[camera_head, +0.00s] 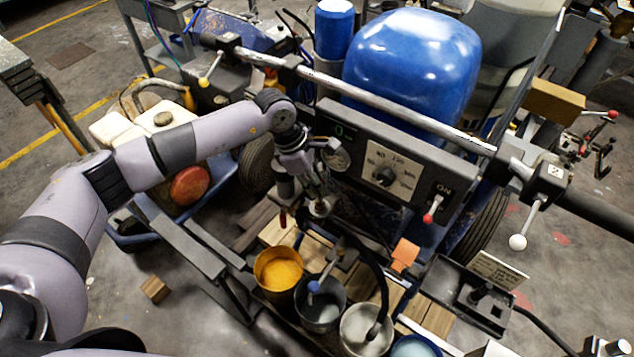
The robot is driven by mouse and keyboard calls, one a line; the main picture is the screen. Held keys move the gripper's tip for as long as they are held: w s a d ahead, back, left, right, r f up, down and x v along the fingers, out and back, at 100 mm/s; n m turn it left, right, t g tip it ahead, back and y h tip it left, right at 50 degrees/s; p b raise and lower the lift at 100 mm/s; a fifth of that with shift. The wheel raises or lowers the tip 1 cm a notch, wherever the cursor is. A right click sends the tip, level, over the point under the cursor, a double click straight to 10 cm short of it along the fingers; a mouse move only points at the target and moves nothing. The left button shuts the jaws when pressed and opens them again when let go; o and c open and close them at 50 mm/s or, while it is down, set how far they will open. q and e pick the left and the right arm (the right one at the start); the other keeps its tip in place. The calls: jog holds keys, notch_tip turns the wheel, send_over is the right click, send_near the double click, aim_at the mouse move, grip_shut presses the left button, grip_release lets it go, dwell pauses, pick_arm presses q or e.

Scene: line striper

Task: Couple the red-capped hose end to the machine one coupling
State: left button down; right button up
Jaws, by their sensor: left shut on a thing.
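My left gripper (318,204) reaches down in front of the machine's control panel (385,165), above the wooden slats. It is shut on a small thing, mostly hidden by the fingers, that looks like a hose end. A small dark red piece (283,218) shows just left of the fingers; I cannot tell whether it is the red cap. A blue-capped hose end (314,287) hangs into a dark bucket (320,308). A black hose (380,270) runs down into a whitish bucket (366,335). I cannot make out the machine one coupling. My right gripper is not in view.
A yellow-filled bucket (278,270) stands left of the dark one. A long metal handlebar (370,95) crosses above the panel, with a blue tank (415,58) behind. Red-knobbed (428,218) and white-knobbed (518,242) levers stick out at right. Floor at lower left is mostly clear.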

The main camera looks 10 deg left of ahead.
pick_arm(q)
jog(key=shift+b, duration=0.3)
dwell(0.5)
dwell(0.4)
jog(key=shift+f+b, duration=0.75)
jog(key=shift+b, duration=0.05)
dwell(0.6)
jog(key=shift+f+b, duration=0.95)
jog(key=shift+b, duration=0.05)
dwell(0.5)
jog(key=c, duration=1.4)
grip_release()
jog(key=o, duration=0.3)
